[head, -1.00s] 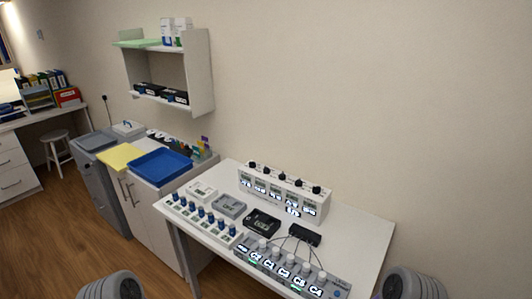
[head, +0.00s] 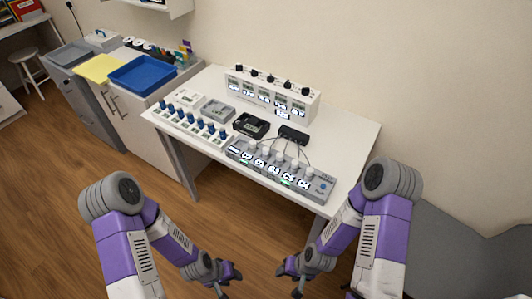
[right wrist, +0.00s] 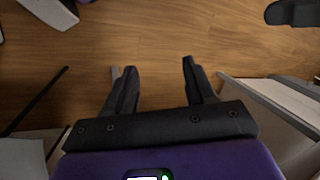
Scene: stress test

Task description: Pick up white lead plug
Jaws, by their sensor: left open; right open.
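A grey panel box (head: 318,185) with labels such as C2 and C4 lies along the front of the white table. Several white round plug-like pieces, one of them here (head: 280,155), stand along it; thin dark leads run from a black box (head: 293,135) towards them. I cannot tell which piece is the white lead plug. My left gripper (head: 229,283) and right gripper (head: 288,280) are low in the head view, in front of the table and apart from it. Both are open and empty. The right wrist view shows the right gripper's spread fingers (right wrist: 160,68) over wood floor.
The white table (head: 345,135) also holds a white instrument (head: 270,92) with black knobs, a row of blue-knobbed pieces (head: 185,120) and a black device (head: 251,125). A blue tray (head: 143,75) sits on the cabinet at left. Floor before the table is free.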

